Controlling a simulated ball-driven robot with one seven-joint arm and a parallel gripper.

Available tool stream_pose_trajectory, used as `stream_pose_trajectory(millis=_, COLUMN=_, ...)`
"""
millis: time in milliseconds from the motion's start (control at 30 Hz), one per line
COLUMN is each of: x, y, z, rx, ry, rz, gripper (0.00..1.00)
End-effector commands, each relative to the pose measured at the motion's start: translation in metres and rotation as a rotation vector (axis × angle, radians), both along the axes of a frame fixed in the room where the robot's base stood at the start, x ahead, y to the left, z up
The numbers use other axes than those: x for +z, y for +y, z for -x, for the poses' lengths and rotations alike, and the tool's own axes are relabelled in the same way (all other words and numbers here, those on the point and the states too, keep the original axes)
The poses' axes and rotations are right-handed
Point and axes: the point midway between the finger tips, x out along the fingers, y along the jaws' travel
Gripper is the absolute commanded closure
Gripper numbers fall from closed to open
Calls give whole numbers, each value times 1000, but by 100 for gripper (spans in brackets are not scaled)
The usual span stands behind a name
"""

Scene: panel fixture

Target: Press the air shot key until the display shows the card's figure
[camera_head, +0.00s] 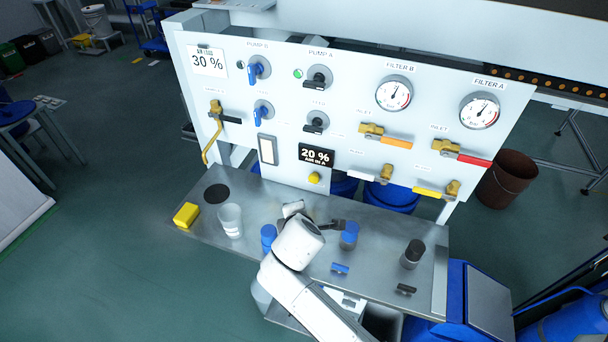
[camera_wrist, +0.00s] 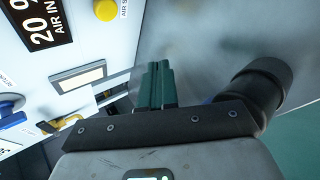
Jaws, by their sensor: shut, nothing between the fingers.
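The white card (camera_head: 208,61) at the panel's upper left reads 30 %. The black display (camera_head: 317,156) low in the middle of the panel reads 20 % with "AIR IN A" below; it also shows, partly cut off, in the wrist view (camera_wrist: 38,22). The air shot key is a round yellow button (camera_head: 314,178) just under the display; in the wrist view it is at the top edge (camera_wrist: 105,10). My gripper's green fingers (camera_wrist: 154,82) are together and empty, apart from the key, which lies up and left of their tips. In the head view my white wrist hides the fingertips.
On the metal shelf (camera_head: 215,172) stand a yellow block (camera_head: 186,215), a clear cup (camera_head: 230,220), blue-capped bottles (camera_head: 349,234) and a dark-capped bottle (camera_head: 412,253). Valve levers (camera_head: 384,175) stick out right of the key. A white rocker switch (camera_head: 267,149) is left of the display.

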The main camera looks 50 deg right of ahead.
Motion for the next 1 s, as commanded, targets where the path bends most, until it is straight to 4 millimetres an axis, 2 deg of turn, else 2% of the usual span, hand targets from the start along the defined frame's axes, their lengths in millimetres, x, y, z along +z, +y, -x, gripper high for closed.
stream_pose_trajectory(millis=467, x=0, y=-3, z=-1, rx=-1, ry=-1, rz=-1, gripper=100)
stream_pose_trajectory(millis=667, x=-1, y=-22, z=-8, rx=-3, ry=-1, rz=0, gripper=100)
stream_pose_trajectory(millis=1000, x=1, y=-63, z=-23, rx=-1, ry=-1, rz=1, gripper=100)
